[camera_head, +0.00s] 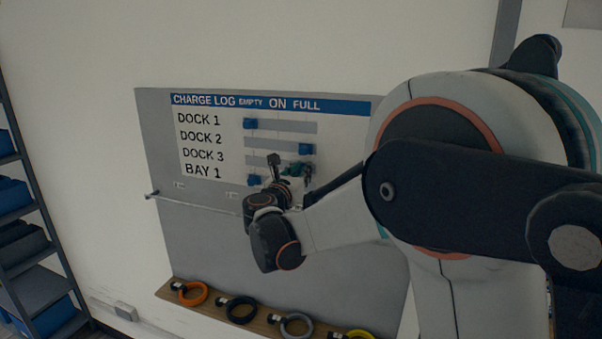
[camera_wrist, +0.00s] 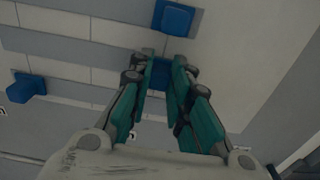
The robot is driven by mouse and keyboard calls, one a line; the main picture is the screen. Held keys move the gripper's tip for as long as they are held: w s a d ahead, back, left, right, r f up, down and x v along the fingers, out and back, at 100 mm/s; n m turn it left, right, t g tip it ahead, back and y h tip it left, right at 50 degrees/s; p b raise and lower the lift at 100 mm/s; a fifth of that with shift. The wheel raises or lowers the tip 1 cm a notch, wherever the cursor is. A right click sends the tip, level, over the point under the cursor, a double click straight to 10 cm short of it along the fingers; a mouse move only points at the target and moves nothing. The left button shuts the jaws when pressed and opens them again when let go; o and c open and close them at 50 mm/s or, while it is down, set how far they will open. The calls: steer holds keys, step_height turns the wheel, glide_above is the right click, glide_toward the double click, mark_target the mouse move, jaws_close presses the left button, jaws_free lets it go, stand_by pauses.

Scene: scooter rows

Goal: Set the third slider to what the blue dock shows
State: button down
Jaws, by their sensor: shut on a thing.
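The charge log board (camera_head: 160,130) hangs on the wall, with rows Dock 1, Dock 2, Dock 3 and Bay 1 under Empty, On and Full. My gripper (camera_head: 297,169) is at the Dock 3 row, right of the row's middle. In the wrist view its teal fingers (camera_wrist: 161,78) are shut on the third slider (camera_wrist: 160,72), a blue block largely hidden between them. The second slider (camera_head: 305,149) sits at the right end; it also shows in the wrist view (camera_wrist: 173,17). The first slider (camera_head: 250,123) is at the left end. No blue dock is identifiable.
The Bay 1 slider (camera_head: 253,180) is at the left, below the Dock 3 row. A thin rail (camera_head: 195,202) crosses the board beneath. A wooden ledge (camera_head: 262,321) holds several coloured rings. A rack with blue bins (camera_head: 14,195) stands at far left.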

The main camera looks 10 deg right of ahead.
steer(key=w+a+b, duration=0.1)
steer(key=w+a, duration=0.3)
steer(key=a, duration=0.3)
steer(key=shift+w, duration=0.35)
steer(key=shift+a, duration=0.1)
steer(key=c, duration=1.5)
jaws_free()
steer(key=v, duration=1.2)
